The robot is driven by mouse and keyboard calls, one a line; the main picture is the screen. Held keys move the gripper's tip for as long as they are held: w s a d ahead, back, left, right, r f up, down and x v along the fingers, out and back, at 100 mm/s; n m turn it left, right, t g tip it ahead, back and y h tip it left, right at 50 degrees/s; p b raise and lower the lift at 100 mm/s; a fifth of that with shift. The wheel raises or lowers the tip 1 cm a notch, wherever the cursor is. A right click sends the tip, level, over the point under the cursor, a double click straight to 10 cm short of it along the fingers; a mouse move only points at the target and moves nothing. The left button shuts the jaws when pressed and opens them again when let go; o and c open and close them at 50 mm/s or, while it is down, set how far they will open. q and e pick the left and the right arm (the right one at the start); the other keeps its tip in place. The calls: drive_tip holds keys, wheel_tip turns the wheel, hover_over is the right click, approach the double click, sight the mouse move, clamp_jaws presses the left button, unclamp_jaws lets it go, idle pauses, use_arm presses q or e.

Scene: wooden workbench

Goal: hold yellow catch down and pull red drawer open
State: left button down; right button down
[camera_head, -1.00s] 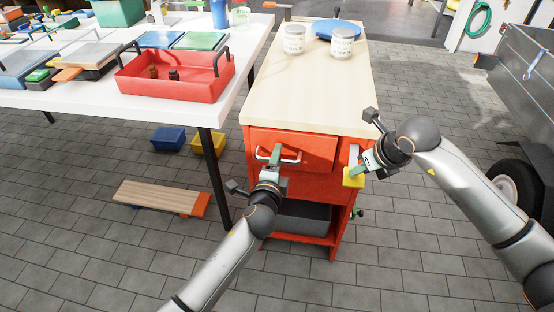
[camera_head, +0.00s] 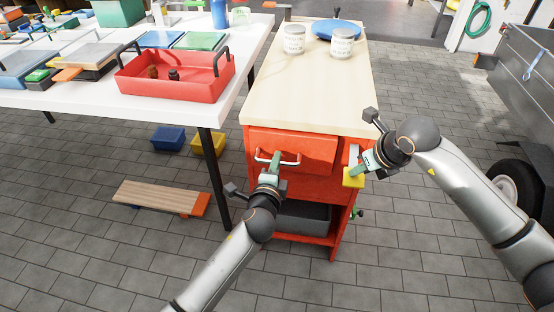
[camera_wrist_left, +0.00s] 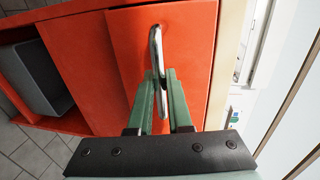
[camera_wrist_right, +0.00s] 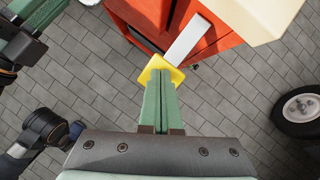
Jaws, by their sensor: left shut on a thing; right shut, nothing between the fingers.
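The red drawer (camera_head: 305,150) is in the front of the red cabinet, under the pale wooden top, and its front stands a little proud of the cabinet. My left gripper (camera_head: 274,163) is shut on the drawer's metal handle (camera_head: 291,162); the left wrist view shows the handle (camera_wrist_left: 155,42) between the green fingers. The yellow catch (camera_head: 353,181) sits at the cabinet's right side, below a pale bar (camera_head: 353,154). My right gripper (camera_head: 360,171) is shut and empty, its fingertips at the catch. In the right wrist view the fingers cover part of the catch (camera_wrist_right: 177,74).
Two pale cans (camera_head: 294,40) and a blue plate (camera_head: 336,29) stand on the wooden top. A white table (camera_head: 60,99) with a red tray (camera_head: 180,90) is at the left. A grey bin (camera_head: 303,217) sits below the drawer.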

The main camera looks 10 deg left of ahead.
use_arm(q)
drive_tip(key=s, duration=0.6)
drive_tip(key=shift+s, duration=0.15)
idle(0.4)
drive_tip(key=c, duration=0.6)
unclamp_jaws()
drive_tip(key=shift+o, duration=0.2)
